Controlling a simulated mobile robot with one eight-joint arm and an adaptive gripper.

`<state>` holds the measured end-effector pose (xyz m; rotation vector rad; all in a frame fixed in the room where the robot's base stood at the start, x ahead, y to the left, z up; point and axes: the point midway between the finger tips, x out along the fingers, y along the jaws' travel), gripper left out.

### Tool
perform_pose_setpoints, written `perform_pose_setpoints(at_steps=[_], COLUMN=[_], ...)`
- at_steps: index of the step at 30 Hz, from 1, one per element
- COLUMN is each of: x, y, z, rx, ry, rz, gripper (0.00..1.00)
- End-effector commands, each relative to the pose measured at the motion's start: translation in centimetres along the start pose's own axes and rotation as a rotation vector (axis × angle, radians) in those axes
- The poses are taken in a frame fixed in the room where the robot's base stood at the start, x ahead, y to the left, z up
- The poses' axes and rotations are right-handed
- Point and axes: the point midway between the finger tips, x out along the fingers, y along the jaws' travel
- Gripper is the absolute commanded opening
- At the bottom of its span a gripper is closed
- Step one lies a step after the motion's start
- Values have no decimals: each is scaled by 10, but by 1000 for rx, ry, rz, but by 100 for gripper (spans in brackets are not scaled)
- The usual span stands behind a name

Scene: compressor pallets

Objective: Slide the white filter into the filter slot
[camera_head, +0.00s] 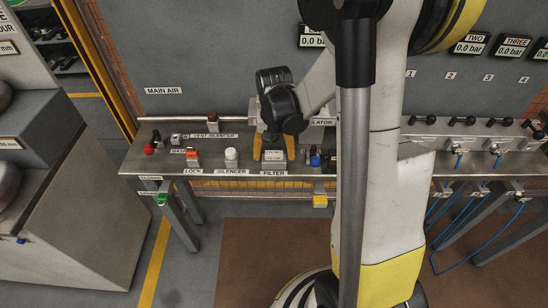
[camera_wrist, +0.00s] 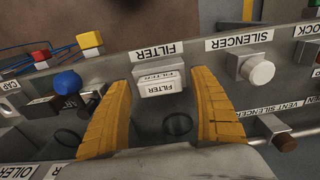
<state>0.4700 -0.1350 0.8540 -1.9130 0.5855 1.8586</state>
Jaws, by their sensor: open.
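The white filter (camera_wrist: 158,88) is a small block marked FILTER, seated in or on a grey holder by the front edge of the bench, behind the FILTER label (camera_wrist: 158,51). In the head view the white filter (camera_head: 274,156) is seen just above the label. How deep it sits in the slot cannot be told. My gripper (camera_wrist: 160,84) is open, its yellow fingers on either side of the filter, with visible gaps to both. In the head view my gripper (camera_head: 273,145) reaches down over the filter, and its fingers are partly hidden.
A white silencer knob (camera_head: 231,154) and an orange lock block (camera_head: 192,155) stand left of the filter in the head view. A blue knob (camera_head: 315,158) is to the right. A pipe with valve (camera_wrist: 280,135) runs along the bench. Dark round holes (camera_wrist: 178,125) lie behind the filter.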

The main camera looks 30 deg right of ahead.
Motion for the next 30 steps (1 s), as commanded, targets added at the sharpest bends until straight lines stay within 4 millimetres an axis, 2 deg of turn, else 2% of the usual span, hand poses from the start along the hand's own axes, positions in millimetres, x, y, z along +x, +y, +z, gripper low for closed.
perform_pose_setpoints(at_steps=[14,21,30], x=[0,0,-3], y=[0,0,0], z=[0,0,0], rx=[0,0,0], ry=[0,0,0], rz=[0,0,0], gripper=[73,8,8])
